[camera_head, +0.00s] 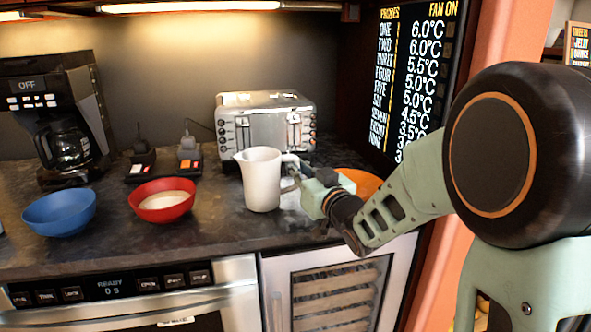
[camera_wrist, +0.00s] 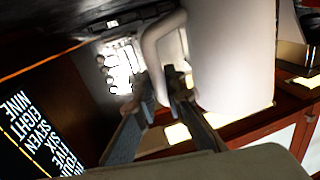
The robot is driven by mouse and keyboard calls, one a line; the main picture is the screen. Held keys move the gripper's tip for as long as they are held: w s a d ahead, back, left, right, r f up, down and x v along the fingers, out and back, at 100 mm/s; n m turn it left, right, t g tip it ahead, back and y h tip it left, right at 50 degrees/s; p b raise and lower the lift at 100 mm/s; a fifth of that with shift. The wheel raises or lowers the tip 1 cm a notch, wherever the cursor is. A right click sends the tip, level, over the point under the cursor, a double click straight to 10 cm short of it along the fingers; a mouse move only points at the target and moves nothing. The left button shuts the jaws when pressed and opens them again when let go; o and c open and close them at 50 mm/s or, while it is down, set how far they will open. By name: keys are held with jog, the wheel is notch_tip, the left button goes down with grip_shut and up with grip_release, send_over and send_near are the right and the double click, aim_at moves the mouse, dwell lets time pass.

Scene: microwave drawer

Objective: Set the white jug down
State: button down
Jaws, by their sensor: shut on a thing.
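The white jug (camera_head: 262,182) is upright at the middle of the dark counter, in front of the toaster, with its handle towards the right. My gripper (camera_head: 293,182) reaches in from the right and is shut on the jug's handle. In the wrist view the white jug (camera_wrist: 235,55) fills the upper right, and my gripper (camera_wrist: 172,88) has its fingers at the handle (camera_wrist: 151,48). The jug's base is low over the counter (camera_head: 215,225); I cannot tell whether it touches.
A red bowl (camera_head: 163,214) with pale contents and a blue bowl (camera_head: 60,224) stand left of the jug. The toaster (camera_head: 250,130) is behind it. An orange bowl (camera_head: 362,182) is partly hidden behind my arm. Bare counter lies between the red bowl and jug.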

jog(key=shift+r, duration=0.1)
jog(key=c, duration=2)
grip_release()
jog(key=shift+f, duration=0.2)
jog(key=shift+r, duration=0.1)
jog(key=shift+r, duration=0.15)
jog(key=v, duration=1.2)
jog(key=shift+p, duration=0.4)
